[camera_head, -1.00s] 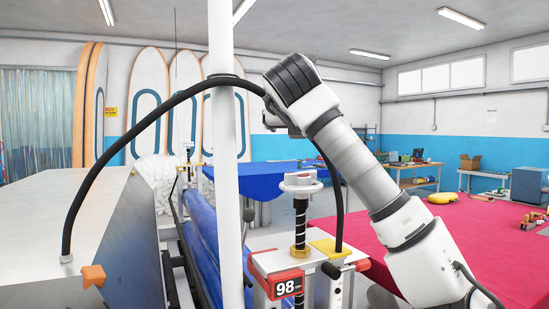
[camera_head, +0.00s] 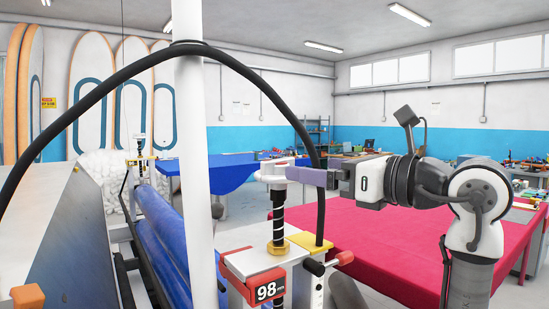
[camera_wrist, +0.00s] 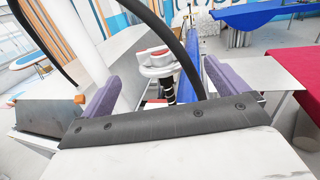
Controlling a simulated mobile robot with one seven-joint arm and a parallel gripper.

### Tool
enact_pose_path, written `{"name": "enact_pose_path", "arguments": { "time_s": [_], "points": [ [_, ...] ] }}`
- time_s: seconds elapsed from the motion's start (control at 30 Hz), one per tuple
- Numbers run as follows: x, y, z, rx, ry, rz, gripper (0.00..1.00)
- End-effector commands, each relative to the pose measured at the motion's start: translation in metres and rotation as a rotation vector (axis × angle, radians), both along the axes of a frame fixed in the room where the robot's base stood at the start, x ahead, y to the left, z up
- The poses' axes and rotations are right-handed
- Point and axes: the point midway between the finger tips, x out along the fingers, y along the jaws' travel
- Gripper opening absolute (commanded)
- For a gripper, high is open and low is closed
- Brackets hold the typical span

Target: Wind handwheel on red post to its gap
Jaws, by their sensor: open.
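The white handwheel (camera_head: 272,171), with a red mark on its top, sits on a black threaded screw (camera_head: 278,215) with a brass nut. The screw rises from the red post (camera_head: 240,265), whose black plate reads 98. My gripper (camera_head: 297,174) is open and level with the handwheel, at its right edge in the head view. In the wrist view the handwheel (camera_wrist: 157,62) shows ahead between my two purple fingers (camera_wrist: 155,82). I cannot tell whether the fingers touch it. The gap itself is not clearly visible.
A black hose (camera_head: 322,190) arches over and comes down close to the handwheel and my fingers; it also crosses the wrist view (camera_wrist: 185,55). A white pole (camera_head: 195,150) stands left of the post. Blue rolls (camera_head: 170,240) lie left, and a red-covered table (camera_head: 400,255) spreads right.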

Motion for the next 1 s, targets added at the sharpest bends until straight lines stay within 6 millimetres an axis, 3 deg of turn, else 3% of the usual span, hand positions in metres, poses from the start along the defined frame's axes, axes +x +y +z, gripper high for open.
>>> {"name": "enact_pose_path", "arguments": {
  "time_s": [0.2, 0.4, 0.87, 1.0],
  "points": [
    [0.032, 0.038, 0.004, 0.0, 0.004, 0.004, 0.98],
    [0.053, 0.062, 0.002, 0.0, 0.004, 0.003, 0.98],
    [0.064, 0.073, 0.0, 0.0, 0.003, -0.001, 0.98],
    [0.064, 0.073, 0.0, 0.0, 0.003, -0.001, 0.84]
  ]
}}
